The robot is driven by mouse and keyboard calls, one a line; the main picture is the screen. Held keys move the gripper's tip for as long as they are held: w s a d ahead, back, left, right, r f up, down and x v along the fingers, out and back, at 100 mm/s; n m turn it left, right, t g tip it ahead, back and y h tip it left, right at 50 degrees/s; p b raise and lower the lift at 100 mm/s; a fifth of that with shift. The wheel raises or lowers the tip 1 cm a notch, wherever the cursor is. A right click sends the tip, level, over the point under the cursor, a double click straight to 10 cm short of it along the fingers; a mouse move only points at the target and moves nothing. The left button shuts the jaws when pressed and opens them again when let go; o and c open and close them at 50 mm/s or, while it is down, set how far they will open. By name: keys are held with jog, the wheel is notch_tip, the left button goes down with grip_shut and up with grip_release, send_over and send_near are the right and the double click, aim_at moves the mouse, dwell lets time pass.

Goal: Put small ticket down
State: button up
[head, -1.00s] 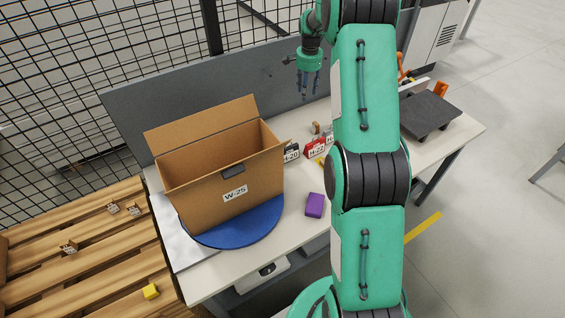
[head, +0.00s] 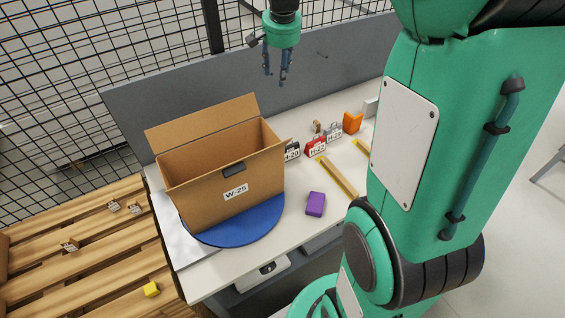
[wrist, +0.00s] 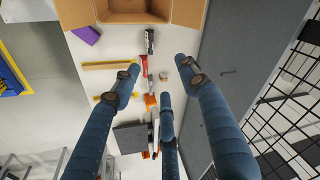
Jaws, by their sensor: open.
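My gripper (head: 275,78) is open and empty, high above the back of the table near the grey panel. Its spread blue fingers also show in the wrist view (wrist: 164,98), with nothing between them. No thing is clearly readable as the small ticket. A small tan piece (head: 317,127) stands on the table behind the labelled tags and also shows in the wrist view (wrist: 165,76), below the fingers and apart from them. A black tag H-20 (head: 291,152), a red tag H-22 (head: 316,148) and a grey tag (head: 334,132) stand in a row.
An open cardboard box W-25 (head: 215,195) stands on a blue turntable (head: 245,232). A purple block (head: 315,204), a yellowish strip (head: 338,178) and an orange piece (head: 353,122) are on the table (head: 290,230). A grey panel (head: 170,105) and mesh fence stand behind. A pallet (head: 95,265) holds small pieces.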

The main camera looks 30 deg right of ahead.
jog(key=s+a+n+t, duration=0.1)
jog(key=s+a+n, duration=0.2)
jog(key=s+a, duration=0.3)
jog(key=s+a+r+n+t, duration=0.1)
jog(key=s+a+n, duration=0.2)
jog(key=s, duration=1.3)
jog(key=s+a+r+n+t, duration=0.1)
jog(key=s+a+n, duration=0.2)
jog(key=s+a, duration=0.6)
jog(key=s, duration=0.2)
jog(key=shift+s+a+y, duration=0.15)
jog(key=shift+s+y, duration=0.15)
jog(key=shift+y, duration=0.1)
jog(key=shift+f, duration=0.1)
notch_tip(320, 180, down, 8)
jog(key=b, duration=0.8)
jog(key=shift+r, duration=0.2)
jog(key=shift+o, duration=0.8)
